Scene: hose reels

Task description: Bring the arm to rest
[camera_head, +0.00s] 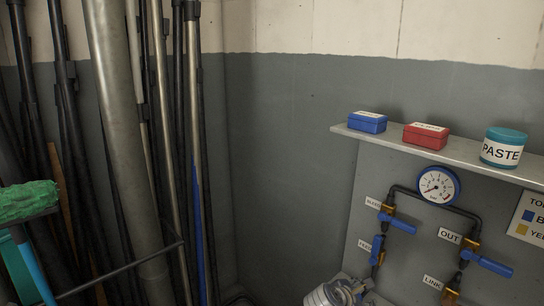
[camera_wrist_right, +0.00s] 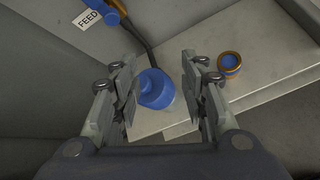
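My right gripper (camera_wrist_right: 160,92) is open in the right wrist view, its two fingers well apart. A round blue part (camera_wrist_right: 155,89) shows in the gap between the fingers, above a pale ledge; I cannot tell how far below the fingers it is, and nothing looks gripped. A grey and white part of my arm (camera_head: 338,292) shows at the bottom edge of the head view, in front of the grey panel (camera_head: 405,262). Its fingers are not clear there. My left gripper is not in view.
The panel carries a gauge (camera_head: 438,186) and several blue-handled valves. Its shelf (camera_head: 375,136) holds a blue box (camera_head: 367,122), a red box (camera_head: 425,135) and a PASTE jar (camera_head: 502,149). Poles and a thick pipe (camera_head: 125,130) stand left. A brass ring (camera_wrist_right: 229,65) lies on the ledge (camera_wrist_right: 265,75).

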